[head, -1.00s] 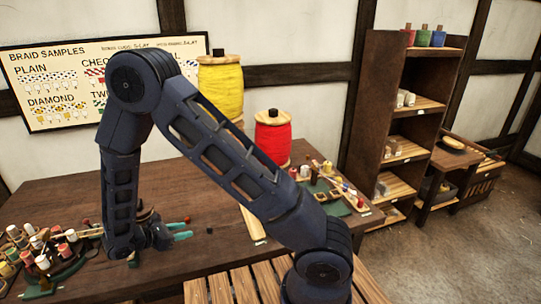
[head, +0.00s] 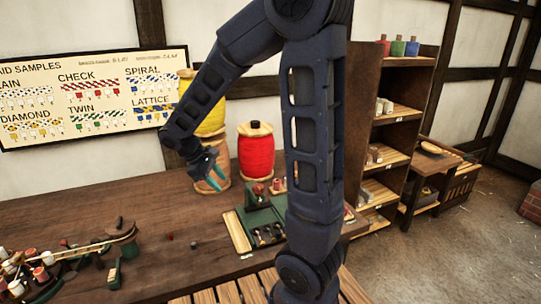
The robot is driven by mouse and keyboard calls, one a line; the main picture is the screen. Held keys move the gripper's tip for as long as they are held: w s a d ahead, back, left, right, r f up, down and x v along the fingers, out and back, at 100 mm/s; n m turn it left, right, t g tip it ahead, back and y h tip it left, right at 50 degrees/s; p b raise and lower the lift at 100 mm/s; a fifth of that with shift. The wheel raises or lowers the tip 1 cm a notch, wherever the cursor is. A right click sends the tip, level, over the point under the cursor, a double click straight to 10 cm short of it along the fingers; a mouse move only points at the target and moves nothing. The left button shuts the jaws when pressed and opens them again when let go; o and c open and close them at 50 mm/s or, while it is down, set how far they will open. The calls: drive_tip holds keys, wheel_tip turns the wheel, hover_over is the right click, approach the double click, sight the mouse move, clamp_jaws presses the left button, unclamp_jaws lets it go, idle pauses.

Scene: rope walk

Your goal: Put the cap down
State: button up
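My gripper (head: 215,182), with teal fingers, is raised above the table in front of the yellow spool (head: 203,118) and left of the red spool (head: 255,153). It points down and to the right. The fingers are small and seen at an angle, so their gap is unclear and I see nothing clearly held between them. I cannot pick out the cap for certain. A small red piece (head: 258,190) shows at the top of a green stand (head: 262,217), below and right of my gripper.
The dark wooden table (head: 150,205) has free room in the middle, with a small reddish bit (head: 170,236) and a dark bit (head: 193,245). A curved rack with several bobbins (head: 40,274) is at left. A shelf unit (head: 410,120) stands at right.

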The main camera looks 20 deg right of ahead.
drive_tip(key=s+d+r+m+t+y, duration=0.4)
drive_tip(key=s+d+r+m+y, duration=0.2)
drive_tip(key=s+d+r+m, duration=0.4)
drive_tip(key=shift+s+d+r+m+t, duration=0.35)
drive_tip(key=shift+s+d+r, duration=0.65)
drive_tip(key=shift+d, duration=0.95)
drive_tip(key=shift+o, duration=0.5)
drive_tip(key=shift+w, duration=0.1)
